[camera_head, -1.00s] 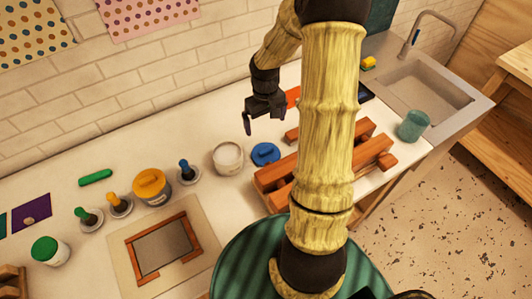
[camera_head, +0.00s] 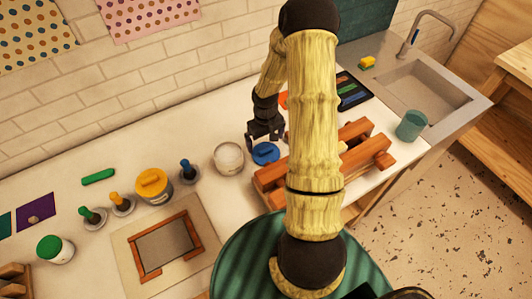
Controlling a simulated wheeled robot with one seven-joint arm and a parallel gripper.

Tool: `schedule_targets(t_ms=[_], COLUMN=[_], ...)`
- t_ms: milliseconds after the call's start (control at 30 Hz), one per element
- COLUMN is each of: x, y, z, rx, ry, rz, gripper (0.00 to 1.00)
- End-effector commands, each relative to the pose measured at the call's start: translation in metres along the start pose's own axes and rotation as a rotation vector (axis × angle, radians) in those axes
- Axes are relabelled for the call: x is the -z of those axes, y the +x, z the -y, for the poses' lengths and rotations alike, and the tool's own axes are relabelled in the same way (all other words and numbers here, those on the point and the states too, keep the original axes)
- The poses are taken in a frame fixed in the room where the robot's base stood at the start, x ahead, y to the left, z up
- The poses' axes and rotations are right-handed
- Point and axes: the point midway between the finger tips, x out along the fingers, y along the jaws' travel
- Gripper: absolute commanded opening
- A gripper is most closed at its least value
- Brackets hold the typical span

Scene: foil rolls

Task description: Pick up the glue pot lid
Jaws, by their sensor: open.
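The blue lid (camera_head: 265,153) lies on the white worktop, just right of an open pot with pale contents (camera_head: 229,158). I take these to be the glue pot and its lid. My gripper (camera_head: 266,144) is open and points down over the lid's far side, with its fingers spread to the left and right. The lid's far edge is partly hidden by the gripper. I cannot tell whether the fingers touch the lid.
A wooden press-like frame (camera_head: 270,181) stands close to the lid's right and front. A yellow-lidded jar (camera_head: 153,186), brushes in holders and a green-lidded jar (camera_head: 54,250) stand left. A printing screen (camera_head: 194,234) lies in front. The tiled wall is behind.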

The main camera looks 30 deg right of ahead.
Motion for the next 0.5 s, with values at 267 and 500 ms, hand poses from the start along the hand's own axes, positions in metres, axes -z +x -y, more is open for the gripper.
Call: schedule_targets(t_ms=[267, 500], x=[-0.008, -0.006], y=[0.027, 0.049], z=[0.003, 0.002], rx=[0.002, 0.000], ry=[-0.002, -0.001], rz=[0.006, 0.001], gripper=[1.00, 1.00])
